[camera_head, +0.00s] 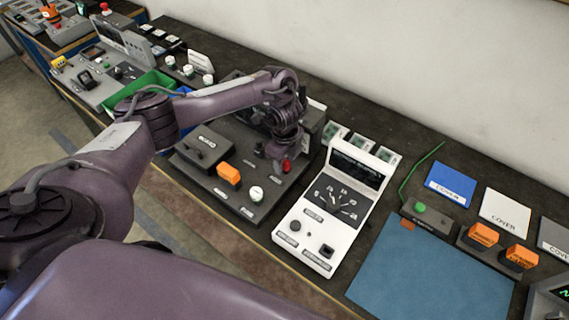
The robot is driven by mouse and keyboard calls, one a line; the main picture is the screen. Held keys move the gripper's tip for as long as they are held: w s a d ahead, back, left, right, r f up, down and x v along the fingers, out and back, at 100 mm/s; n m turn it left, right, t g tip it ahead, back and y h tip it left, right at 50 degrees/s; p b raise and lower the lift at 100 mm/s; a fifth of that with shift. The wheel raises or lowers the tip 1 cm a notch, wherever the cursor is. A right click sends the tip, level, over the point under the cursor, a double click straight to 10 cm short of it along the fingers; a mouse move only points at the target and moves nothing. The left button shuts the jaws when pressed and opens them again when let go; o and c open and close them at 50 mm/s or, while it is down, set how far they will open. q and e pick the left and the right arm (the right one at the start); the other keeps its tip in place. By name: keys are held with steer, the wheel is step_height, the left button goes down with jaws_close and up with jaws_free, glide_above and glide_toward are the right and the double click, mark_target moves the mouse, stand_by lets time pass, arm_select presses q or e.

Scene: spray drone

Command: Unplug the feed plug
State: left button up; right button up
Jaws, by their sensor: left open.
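My left gripper (277,157) reaches over the dark panel (212,187) from the left, pointing down, and its fingers are small in this view. It is open, and I see nothing held between the fingers. A small red part (286,166) stands on the panel right beside the fingertips; I cannot tell whether they touch it. No readable label marks the feed plug, so I cannot tell whether the red part is it. My wrist and forearm hide the back of the panel. My right gripper is not in view.
An orange block (228,174) and a white knob (256,193) sit on the same panel. A white meter box (325,205) stands close on the right. Farther right are a blue mat (430,275), a green cable (419,172), orange blocks (484,234) and cover plates (504,213).

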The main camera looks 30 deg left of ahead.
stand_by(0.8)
arm_select(q)
jaws_close()
steer(key=shift+r, duration=0.1)
steer(key=shift+r+p, duration=2.85)
steer(key=shift+r, duration=0.05)
